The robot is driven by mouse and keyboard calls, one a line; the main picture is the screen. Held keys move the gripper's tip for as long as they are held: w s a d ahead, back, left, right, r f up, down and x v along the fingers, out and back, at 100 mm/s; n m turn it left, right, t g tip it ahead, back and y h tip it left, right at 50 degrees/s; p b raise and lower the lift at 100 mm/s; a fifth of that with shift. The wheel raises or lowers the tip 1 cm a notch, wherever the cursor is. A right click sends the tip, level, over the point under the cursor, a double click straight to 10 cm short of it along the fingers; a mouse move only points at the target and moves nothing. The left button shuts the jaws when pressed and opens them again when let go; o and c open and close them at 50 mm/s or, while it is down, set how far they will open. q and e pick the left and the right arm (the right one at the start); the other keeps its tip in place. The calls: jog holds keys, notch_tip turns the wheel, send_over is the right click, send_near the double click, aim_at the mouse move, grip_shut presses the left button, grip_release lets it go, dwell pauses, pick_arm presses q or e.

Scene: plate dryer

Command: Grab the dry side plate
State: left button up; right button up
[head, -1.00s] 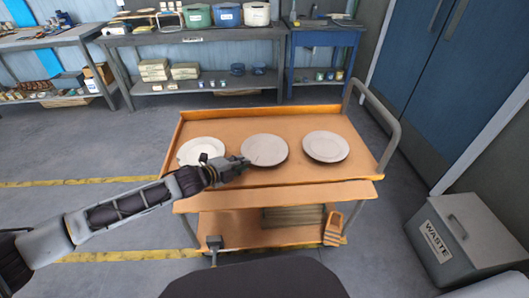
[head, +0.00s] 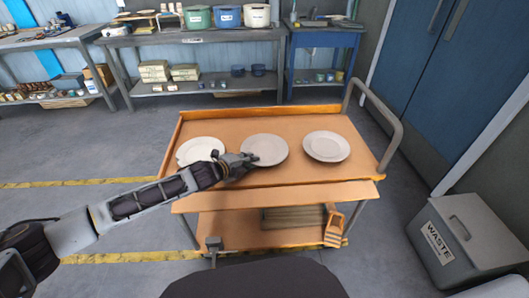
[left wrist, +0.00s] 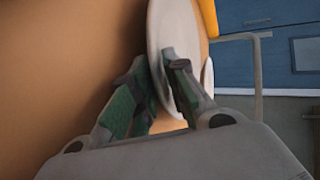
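Three pale round plates lie in a row on the cart's top: a left plate (head: 198,149), a middle plate (head: 266,148) and a right plate (head: 326,146). I cannot tell which one is dry. My left gripper (head: 250,159) is at the near left rim of the middle plate and hides a bit of it. In the left wrist view, the fingers (left wrist: 156,62) stand close together, one on each side of the rim of a plate (left wrist: 173,25). Whether they press on it I cannot tell. My right gripper is not in view.
The orange cart (head: 230,125) has a raised back edge, a grey handle (head: 392,135) on the right and a lower shelf. A grey waste bin (head: 465,235) stands at the right. Workbenches (head: 200,38) line the back wall.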

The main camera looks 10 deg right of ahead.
pick_arm(q)
grip_shut()
jog(key=shift+r, duration=0.1)
dwell(0.4)
jog(key=shift+r, duration=0.7)
jog(key=shift+r+p, duration=1.2)
jog(key=shift+r, duration=3.1)
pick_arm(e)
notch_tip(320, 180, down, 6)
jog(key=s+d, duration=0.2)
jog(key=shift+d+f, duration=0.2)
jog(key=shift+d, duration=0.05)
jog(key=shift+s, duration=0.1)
